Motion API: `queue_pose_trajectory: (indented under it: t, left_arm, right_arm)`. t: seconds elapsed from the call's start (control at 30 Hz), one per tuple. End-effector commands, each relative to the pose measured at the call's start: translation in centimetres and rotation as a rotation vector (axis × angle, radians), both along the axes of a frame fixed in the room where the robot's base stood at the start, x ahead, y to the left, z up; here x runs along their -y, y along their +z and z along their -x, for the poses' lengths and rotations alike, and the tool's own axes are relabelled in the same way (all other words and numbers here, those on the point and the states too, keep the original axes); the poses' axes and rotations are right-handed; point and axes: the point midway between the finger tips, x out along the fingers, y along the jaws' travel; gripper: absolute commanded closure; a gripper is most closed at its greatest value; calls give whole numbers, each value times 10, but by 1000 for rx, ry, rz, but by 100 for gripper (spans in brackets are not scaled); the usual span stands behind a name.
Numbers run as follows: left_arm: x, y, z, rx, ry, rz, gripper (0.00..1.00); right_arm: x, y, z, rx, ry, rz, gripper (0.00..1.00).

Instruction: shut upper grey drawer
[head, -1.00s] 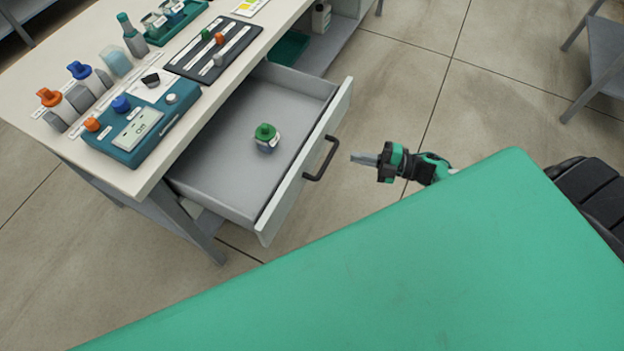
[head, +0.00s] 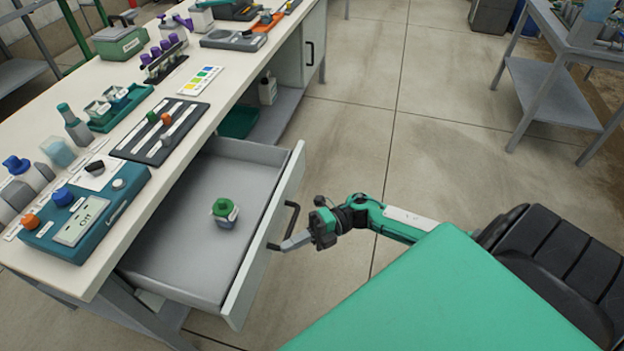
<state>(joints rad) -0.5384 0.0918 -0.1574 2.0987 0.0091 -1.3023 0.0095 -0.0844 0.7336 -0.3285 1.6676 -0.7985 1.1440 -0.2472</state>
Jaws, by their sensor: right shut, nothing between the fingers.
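The upper grey drawer (head: 180,255) stands pulled out from under the white bench top. Its pale front panel (head: 262,240) carries a dark bar handle (head: 290,224). A small jar with a green lid (head: 224,212) stands inside the drawer. My right gripper (head: 290,244) is shut and empty, its fingertips close to the lower part of the handle on the outer side of the front. I cannot tell whether they touch it. My left gripper is not in view.
On the bench top (head: 205,95) stand a teal meter (head: 85,215), a black tray (head: 160,130), bottles and racks. A lower shelf with a green bin (head: 238,122) is behind the drawer. Another grey table (head: 560,90) stands at right. The floor between is clear.

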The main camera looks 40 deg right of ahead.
Motion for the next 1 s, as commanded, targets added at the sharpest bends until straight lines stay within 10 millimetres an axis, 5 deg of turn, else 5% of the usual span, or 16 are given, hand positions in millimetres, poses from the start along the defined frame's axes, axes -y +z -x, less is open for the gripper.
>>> queue_pose_trajectory:
  t: [0.3,1.0]
  left_arm:
    - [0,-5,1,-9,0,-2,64]
    - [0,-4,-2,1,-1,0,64]
  right_arm:
    - [-24,0,-28,1,0,-1,100]
    - [-35,-1,-44,1,-1,-1,100]
